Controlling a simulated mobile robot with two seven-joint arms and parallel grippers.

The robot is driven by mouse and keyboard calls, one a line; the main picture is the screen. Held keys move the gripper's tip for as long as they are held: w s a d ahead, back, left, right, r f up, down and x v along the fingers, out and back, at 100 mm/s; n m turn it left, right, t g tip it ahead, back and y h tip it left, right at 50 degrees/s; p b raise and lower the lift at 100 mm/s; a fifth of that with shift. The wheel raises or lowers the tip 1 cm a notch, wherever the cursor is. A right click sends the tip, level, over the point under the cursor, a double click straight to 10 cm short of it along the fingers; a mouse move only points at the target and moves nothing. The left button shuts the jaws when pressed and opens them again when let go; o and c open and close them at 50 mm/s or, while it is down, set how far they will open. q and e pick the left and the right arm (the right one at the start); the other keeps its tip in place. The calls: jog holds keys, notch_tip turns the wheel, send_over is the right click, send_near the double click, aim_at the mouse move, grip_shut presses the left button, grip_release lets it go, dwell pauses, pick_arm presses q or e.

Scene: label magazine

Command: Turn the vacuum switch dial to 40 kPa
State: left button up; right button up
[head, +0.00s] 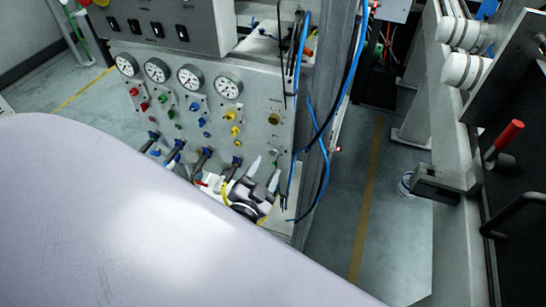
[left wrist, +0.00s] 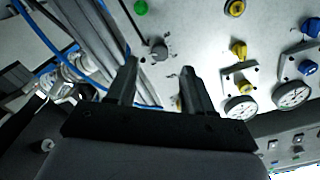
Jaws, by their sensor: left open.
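The vacuum switch dial looks to be the small grey knob (left wrist: 159,50) with marks around it in the left wrist view. In the head view the left gripper (head: 264,174) is below the dial, near the panel's lower right. The dial's setting is too small to read. My right gripper is not in view.
The panel (head: 258,92) carries several gauges (head: 229,87) and coloured knobs left of the dial. A green button (left wrist: 140,7) is close to it. Blue and black cables (head: 318,130) hang along the panel's right edge. Clear floor (head: 350,190) shows further right.

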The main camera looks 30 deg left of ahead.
aim_at(273, 153)
pick_arm(q)
jog(key=shift+x, duration=2.35)
jog(key=shift+d, duration=0.1)
grip_shut()
